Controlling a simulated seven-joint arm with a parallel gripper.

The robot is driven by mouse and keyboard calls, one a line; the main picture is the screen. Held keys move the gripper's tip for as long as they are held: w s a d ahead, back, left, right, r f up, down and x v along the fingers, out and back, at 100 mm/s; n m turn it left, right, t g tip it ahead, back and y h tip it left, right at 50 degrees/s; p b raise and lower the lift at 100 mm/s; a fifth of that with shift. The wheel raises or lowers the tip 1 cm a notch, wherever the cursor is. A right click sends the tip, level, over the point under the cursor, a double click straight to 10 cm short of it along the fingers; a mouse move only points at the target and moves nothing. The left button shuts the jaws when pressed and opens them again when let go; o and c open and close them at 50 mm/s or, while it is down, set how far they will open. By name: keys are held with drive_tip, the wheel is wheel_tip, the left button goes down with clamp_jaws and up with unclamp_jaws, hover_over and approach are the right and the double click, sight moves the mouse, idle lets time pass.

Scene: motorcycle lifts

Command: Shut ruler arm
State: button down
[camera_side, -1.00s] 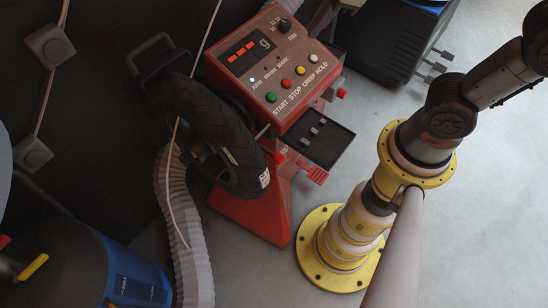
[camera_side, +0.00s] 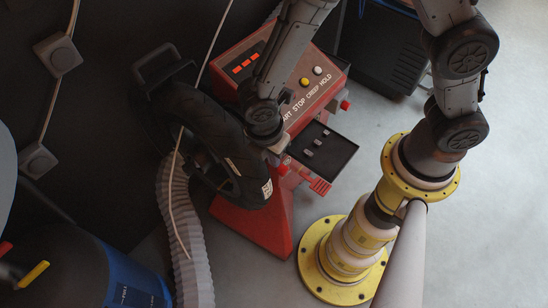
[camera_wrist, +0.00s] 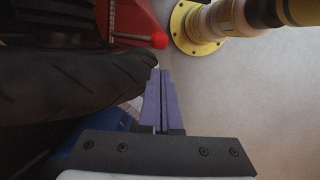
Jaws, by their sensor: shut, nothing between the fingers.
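The ruler arm appears to be a thin rod with a red knob (camera_wrist: 158,41) sticking out of the red machine in the wrist view. In the side view a small red part beside my gripper may be this knob, but I cannot tell. My gripper (camera_wrist: 160,72) is shut and empty, its fingertips just below the knob in the picture; I cannot tell whether they touch it. In the side view my arm comes down in front of the red machine (camera_side: 262,222) and hides part of its panel. The gripper end is between the tyre and the black tray.
A black tyre (camera_side: 205,118) is mounted at the machine's left, close to my gripper. A black tray (camera_side: 335,150) with small weights is on the right. A grey ribbed hose (camera_side: 178,235) and a blue container (camera_side: 135,288) lie left.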

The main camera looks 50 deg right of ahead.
sight(277, 171)
drive_tip(key=f, duration=0.2)
drive_tip(key=d+f, duration=0.1)
drive_tip(key=f, duration=0.5)
drive_tip(key=shift+d, duration=0.3)
drive_tip(key=d, duration=0.7)
drive_tip(key=shift+d, duration=0.25)
drive_tip(key=shift+r, duration=0.1)
